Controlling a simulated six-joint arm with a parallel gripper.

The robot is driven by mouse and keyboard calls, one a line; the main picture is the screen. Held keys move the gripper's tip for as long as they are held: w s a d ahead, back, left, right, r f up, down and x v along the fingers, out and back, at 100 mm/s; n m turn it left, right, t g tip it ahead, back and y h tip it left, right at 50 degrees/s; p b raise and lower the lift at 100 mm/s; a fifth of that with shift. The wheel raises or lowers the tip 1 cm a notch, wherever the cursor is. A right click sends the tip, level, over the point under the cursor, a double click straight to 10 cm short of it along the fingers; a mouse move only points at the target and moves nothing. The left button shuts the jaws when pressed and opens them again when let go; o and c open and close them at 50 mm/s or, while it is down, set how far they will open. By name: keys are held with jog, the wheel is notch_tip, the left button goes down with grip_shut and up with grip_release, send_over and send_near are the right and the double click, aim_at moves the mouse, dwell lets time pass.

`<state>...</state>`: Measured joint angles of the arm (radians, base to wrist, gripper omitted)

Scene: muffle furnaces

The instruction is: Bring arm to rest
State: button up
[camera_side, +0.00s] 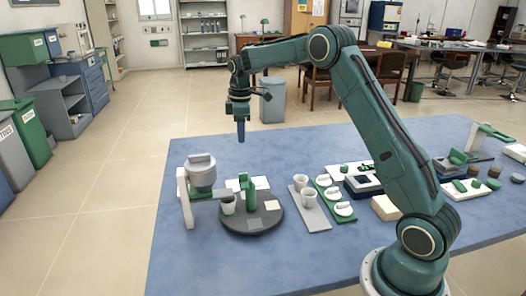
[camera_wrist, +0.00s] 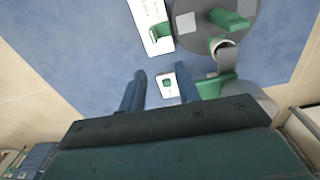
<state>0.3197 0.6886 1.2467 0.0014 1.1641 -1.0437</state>
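My gripper (camera_side: 241,138) hangs pointing down in the side view, in the air over the back left part of the blue table (camera_side: 190,262). In the wrist view its two blue fingers (camera_wrist: 160,75) stand apart. A small white piece with a green spot (camera_wrist: 168,86) shows between them, below on the table. Nothing appears held at the fingertips in the side view. My arm is raised and bent, with the forearm reaching left.
A dark round plate (camera_side: 268,222) carries a cup (camera_side: 228,205) and a green piece. A white-grey device (camera_side: 202,172) stands left of it. Air around my gripper is clear.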

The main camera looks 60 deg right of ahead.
jog(key=s+a+r+m+t, duration=0.3)
jog(key=s+a+r+m, duration=0.1)
jog(key=s+a+r, duration=0.95)
jog(key=s+a+f+m+t, duration=0.1)
jog(key=s+a+m, duration=0.1)
jog(key=s, duration=0.9)
jog(key=s+a+f+m+t, duration=0.1)
jog(key=s+a+f+m, duration=0.1)
jog(key=s, duration=0.9)
jog(key=shift+s+a, duration=0.15)
jog(key=shift+s, duration=0.1)
